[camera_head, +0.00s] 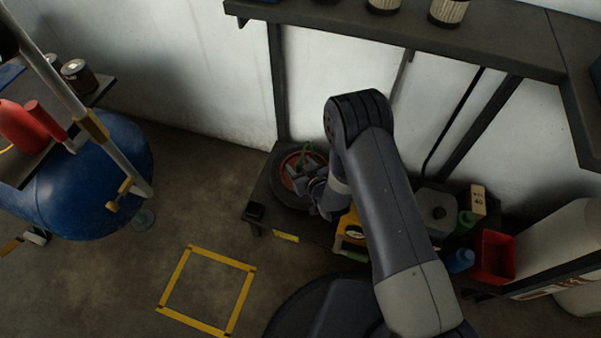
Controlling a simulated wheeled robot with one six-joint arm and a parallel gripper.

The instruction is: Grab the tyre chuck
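My gripper (303,183) is at the end of my bent arm, low over the left part of a dark low shelf (262,188). It is in front of a round dark item with a red inside (288,163), and some green shows just above it. The fingers are small and dark here, so I cannot tell whether they are open or hold anything. I cannot make out a tyre chuck for certain; it may be hidden by my gripper or forearm.
A blue tank (105,185) is at left. A yellow floor square (237,305) is empty. A dark upper shelf (400,38) runs along the wall.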

